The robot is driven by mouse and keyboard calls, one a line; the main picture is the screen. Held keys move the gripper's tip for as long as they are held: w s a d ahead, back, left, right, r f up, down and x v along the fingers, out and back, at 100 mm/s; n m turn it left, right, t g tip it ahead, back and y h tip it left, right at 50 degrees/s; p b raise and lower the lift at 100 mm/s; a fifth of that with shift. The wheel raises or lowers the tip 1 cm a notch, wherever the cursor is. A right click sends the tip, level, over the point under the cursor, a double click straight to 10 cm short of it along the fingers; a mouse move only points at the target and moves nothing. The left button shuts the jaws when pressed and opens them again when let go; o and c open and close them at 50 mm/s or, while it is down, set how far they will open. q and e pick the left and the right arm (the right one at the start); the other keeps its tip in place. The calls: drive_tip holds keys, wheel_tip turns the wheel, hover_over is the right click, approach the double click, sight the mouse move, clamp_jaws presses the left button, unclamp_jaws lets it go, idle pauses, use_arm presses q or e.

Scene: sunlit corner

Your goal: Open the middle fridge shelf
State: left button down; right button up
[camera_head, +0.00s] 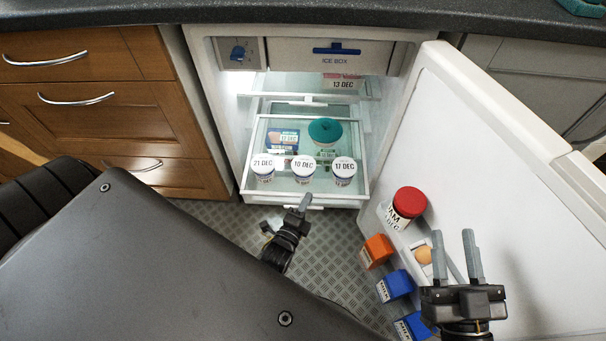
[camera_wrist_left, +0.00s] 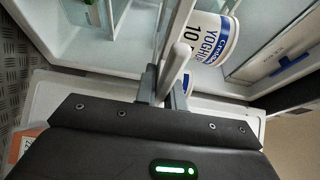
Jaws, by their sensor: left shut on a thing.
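The fridge (camera_head: 382,150) stands open. A clear shelf with a white rim (camera_head: 258,198) lies below the upper shelf (camera_head: 275,97) and juts forward past it; I take it for the middle shelf. It carries several yoghurt pots, among them the "10 DEC" pot (camera_head: 303,172), also in the left wrist view (camera_wrist_left: 212,42). My left gripper (camera_head: 303,205) is at its front edge, shut on the white handle (camera_wrist_left: 173,68). The fingers hide part of the handle. My right gripper (camera_head: 472,250) is open and empty, in front of the open door.
The white fridge door (camera_head: 500,150) is swung out right. Its rack holds a red-lidded jam jar (camera_head: 409,201), an orange carton (camera_head: 377,249) and blue cartons (camera_head: 396,285). A teal-lidded container (camera_head: 325,131) sits behind the pots. Wooden drawers (camera_head: 100,105) stand left.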

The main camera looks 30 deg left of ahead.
use_arm(q)
drive_tip(key=shift+s+d+f, duration=0.15)
drive_tip(key=shift+s, duration=0.05)
drive_tip(key=c, duration=1.5)
unclamp_jaws()
use_arm(e)
drive_tip(key=shift+s, duration=0.15)
drive_tip(key=shift+r, duration=0.1)
